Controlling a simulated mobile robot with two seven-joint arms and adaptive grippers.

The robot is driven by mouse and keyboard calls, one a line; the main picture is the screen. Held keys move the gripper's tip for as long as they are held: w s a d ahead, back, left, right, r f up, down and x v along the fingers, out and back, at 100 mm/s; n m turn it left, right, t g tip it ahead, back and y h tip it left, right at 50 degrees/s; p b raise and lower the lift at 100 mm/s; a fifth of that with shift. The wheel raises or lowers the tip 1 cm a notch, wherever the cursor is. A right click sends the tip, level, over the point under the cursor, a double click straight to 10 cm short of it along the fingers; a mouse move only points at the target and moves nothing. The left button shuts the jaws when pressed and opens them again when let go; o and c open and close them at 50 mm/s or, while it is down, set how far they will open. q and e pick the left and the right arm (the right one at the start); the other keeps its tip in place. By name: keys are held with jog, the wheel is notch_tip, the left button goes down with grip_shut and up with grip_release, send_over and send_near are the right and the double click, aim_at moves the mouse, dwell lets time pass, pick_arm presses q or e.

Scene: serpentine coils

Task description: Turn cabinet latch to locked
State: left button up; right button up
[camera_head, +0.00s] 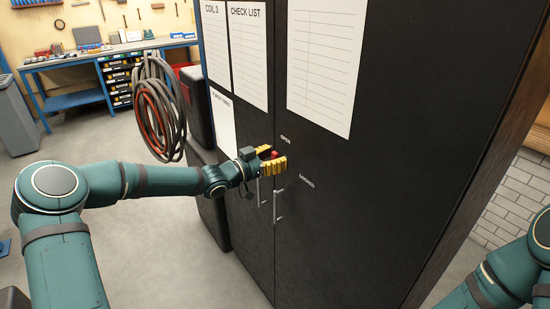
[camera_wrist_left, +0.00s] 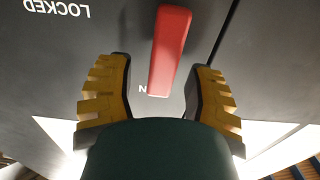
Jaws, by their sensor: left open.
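The red cabinet latch (camera_head: 274,154) is on the black cabinet door, mostly hidden by my left gripper (camera_head: 272,164) in the head view. In the left wrist view the latch (camera_wrist_left: 170,48) is a red bar whose near end lies over the partly covered OPEN label. The LOCKED label (camera_wrist_left: 56,8) shows upside down at the upper left there, and also in the head view (camera_head: 307,183). My left gripper's yellow fingers are open, one on each side of the latch, with gaps on both sides. My right gripper is out of view.
The black cabinet (camera_head: 340,190) has paper sheets (camera_head: 322,60) on its doors and two vertical metal handles (camera_head: 278,206) below the latch. Coiled hoses (camera_head: 160,110) hang left of the cabinet, behind my left arm. A blue workbench (camera_head: 100,58) stands at the back left.

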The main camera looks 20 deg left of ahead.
pick_arm(q)
jog(key=shift+w, duration=0.1)
jog(key=shift+c, duration=0.4)
grip_shut()
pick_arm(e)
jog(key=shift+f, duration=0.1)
